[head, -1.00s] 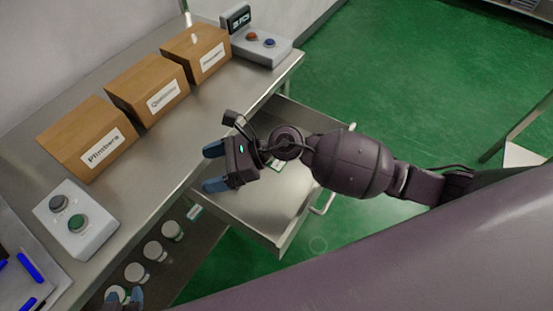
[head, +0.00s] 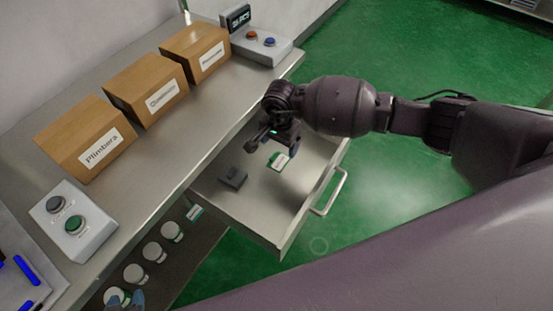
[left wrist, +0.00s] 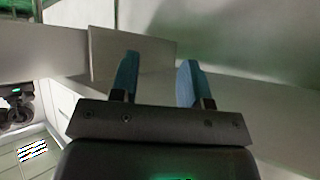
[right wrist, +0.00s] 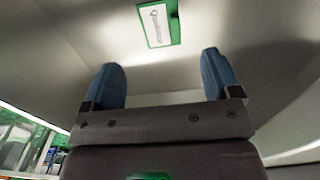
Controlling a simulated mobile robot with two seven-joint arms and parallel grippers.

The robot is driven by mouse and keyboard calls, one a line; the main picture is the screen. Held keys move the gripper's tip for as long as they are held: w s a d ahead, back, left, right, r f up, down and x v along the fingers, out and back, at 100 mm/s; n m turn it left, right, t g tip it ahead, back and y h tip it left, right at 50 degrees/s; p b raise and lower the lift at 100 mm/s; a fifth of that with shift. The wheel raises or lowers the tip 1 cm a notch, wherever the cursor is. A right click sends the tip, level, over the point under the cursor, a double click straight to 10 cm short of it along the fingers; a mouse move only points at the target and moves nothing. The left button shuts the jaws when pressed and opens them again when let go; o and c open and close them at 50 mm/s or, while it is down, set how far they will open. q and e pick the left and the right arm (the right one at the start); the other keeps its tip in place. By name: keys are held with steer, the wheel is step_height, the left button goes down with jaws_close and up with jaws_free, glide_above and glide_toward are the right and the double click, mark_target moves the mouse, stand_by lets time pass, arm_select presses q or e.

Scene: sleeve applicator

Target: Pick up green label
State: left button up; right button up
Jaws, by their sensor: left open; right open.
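The green label (head: 279,160), a small white-faced piece with a green border, lies flat in the open drawer (head: 258,222). It also shows at the top of the right wrist view (right wrist: 158,24), ahead of the fingers. My right gripper (head: 284,145) points down over the drawer, close to the label; its fingertips are partly hidden in the head view. In the right wrist view (right wrist: 162,80) its blue fingers are apart and empty.
A dark block (head: 232,178) lies in the drawer left of the label. The drawer's front wall and handle (head: 328,194) stand right. White round containers (head: 154,252) sit below.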

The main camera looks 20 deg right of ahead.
mark_target(279, 161)
steer(key=shift+a+f+b, duration=0.1)
steer(key=shift+f+b, duration=0.55)
steer(key=shift+f, duration=2.95)
steer(key=shift+r, duration=0.1)
steer(key=c, duration=1)
